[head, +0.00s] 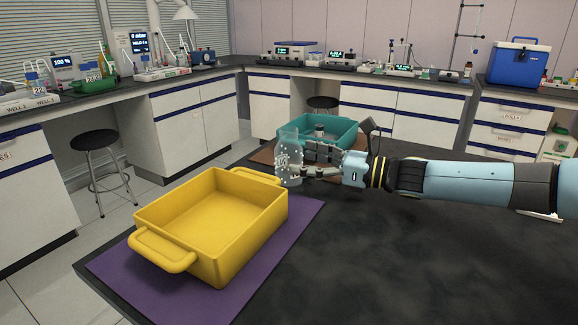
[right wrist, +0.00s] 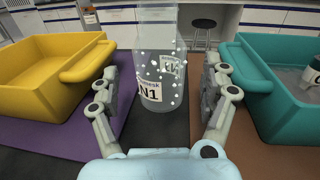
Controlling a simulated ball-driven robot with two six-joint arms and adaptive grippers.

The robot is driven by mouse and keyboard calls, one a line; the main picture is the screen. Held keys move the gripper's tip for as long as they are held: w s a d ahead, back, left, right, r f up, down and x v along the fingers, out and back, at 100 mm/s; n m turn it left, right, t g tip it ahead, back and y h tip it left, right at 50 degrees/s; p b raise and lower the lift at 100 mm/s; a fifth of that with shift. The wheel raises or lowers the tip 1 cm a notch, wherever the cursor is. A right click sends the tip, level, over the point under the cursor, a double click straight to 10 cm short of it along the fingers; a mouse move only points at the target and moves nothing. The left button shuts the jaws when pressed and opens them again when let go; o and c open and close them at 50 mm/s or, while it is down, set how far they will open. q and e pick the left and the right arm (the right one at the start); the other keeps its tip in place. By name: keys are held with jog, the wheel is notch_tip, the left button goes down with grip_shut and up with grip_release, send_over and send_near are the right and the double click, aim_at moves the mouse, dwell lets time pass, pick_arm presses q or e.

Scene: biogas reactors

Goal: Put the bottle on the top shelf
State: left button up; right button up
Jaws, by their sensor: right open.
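A clear bottle (head: 288,160) with white specks and a label reading N1 is upright between the yellow and teal trays. It appears to stand on the dark table. My right gripper (head: 306,161) reaches it from the right. In the right wrist view the bottle (right wrist: 158,75) is between the two open fingers, with a gap visible on each side. I cannot tell how far it lies beyond the fingertips. My left gripper is not in view. I cannot make out a top shelf in either view.
A yellow tray (head: 160,206) rests on a purple mat (head: 310,208), and a teal tray (head: 345,133) on a brown mat (head: 262,156). Another labelled container (right wrist: 312,76) is in the teal tray. The dark table (head: 400,260) is clear at front right. Benches with instruments line the walls.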

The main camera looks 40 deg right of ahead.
aim_at(297, 135)
jog(key=b+x, duration=0.1)
jog(key=x, duration=0.3)
jog(key=shift+w, duration=0.1)
jog(key=shift+r, duration=0.1)
jog(key=c, duration=1.5)
jog(key=shift+r, duration=0.15)
jog(key=shift+r, duration=0.25)
jog(key=r+p, duration=0.1)
jog(key=r, duration=0.1)
jog(key=s+r+p, duration=0.1)
jog(key=r, duration=0.1)
jog(key=shift+a+r+p, duration=0.1)
jog(key=shift+r+p, duration=0.1)
jog(key=shift+p, duration=0.15)
jog(key=s+a+r+p, duration=0.1)
jog(key=s+r+p, duration=0.5)
jog(key=s+p, duration=0.4)
jog(key=shift+s+a+p, duration=0.25)
jog(key=shift+a+p, duration=0.05)
jog(key=shift+a, duration=0.05)
